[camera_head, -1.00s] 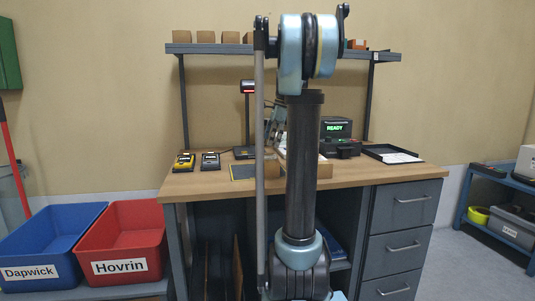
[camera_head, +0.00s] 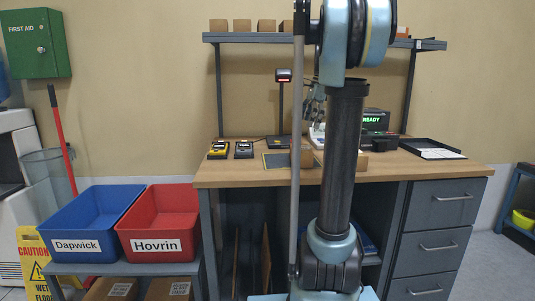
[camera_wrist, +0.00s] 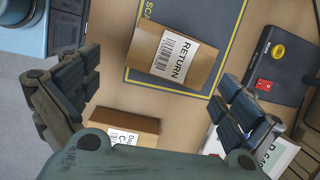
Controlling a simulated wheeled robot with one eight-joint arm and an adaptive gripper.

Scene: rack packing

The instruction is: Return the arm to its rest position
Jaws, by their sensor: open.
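My arm rises in front of the workbench in the head view, with its elbow high and its forearm reaching over the bench. My gripper (camera_head: 316,103) is partly hidden behind the arm there. In the wrist view my gripper (camera_wrist: 160,88) is open, its two fingers wide apart with nothing between them. A brown box with a RETURN label (camera_wrist: 178,58) lies below on the dark scan mat (camera_wrist: 222,30), apart from the fingers. Another labelled brown box (camera_wrist: 124,124) is on the bench near the palm.
The workbench (camera_head: 240,178) carries two handheld devices (camera_head: 231,149), a READY display (camera_head: 375,119) and a black tray (camera_head: 431,148). A shelf (camera_head: 238,38) with several small boxes runs above. Blue (camera_head: 75,245) and red (camera_head: 155,246) bins stand left, near a caution sign (camera_head: 33,262).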

